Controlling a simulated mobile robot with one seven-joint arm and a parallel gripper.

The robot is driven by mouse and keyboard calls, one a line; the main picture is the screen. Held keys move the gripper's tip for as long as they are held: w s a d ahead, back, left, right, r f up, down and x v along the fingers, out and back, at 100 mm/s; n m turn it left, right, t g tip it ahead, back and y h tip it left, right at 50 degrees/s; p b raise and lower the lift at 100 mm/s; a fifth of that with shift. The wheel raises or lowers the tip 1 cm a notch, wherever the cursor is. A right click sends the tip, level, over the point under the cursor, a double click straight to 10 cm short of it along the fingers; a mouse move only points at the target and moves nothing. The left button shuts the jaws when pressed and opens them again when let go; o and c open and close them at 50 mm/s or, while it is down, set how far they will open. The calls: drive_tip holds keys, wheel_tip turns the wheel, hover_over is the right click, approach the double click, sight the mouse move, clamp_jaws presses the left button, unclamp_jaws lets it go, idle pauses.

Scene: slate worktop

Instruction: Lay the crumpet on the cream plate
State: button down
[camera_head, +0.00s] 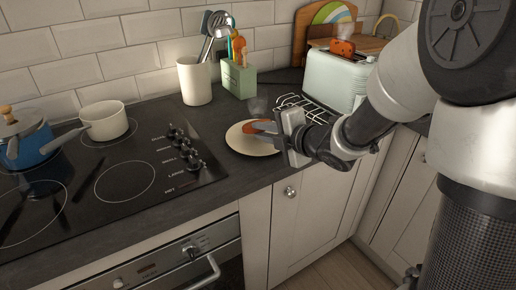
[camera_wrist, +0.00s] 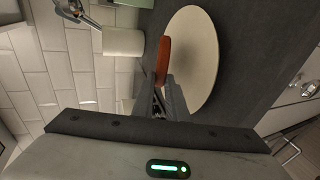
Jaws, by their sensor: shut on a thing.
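The cream plate (camera_head: 241,146) lies on the dark worktop between the hob and the toaster. It also shows as a large pale disc in the wrist view (camera_wrist: 200,50). My gripper (camera_head: 272,130) is over the plate's right part, reaching in from the right. It is shut on the orange-brown crumpet (camera_head: 261,127). In the wrist view the crumpet (camera_wrist: 164,58) shows edge-on beyond my fingertips (camera_wrist: 168,86), over the plate's left part. My fingers hide some of the crumpet and plate. I cannot tell whether the crumpet touches the plate.
A green block (camera_head: 239,80) and white crock (camera_head: 194,82) stand behind. The black hob (camera_head: 100,175) is left; the worktop's front edge is close.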

drive_tip(key=shift+f+b, duration=0.4)
drive_tip(key=shift+f, duration=0.4)
drive_tip(key=c, duration=1.9)
unclamp_jaws()
drive_tip(key=shift+r, duration=0.1)
drive_tip(key=p+v, duration=0.2)
drive_tip(key=v, duration=0.5)
drive_tip(key=shift+w, duration=0.1)
drive_tip(key=shift+s+d+r+p, duration=0.1)
drive_tip(key=shift+s+d+p, duration=0.3)
drive_tip(key=shift+s, duration=0.1)
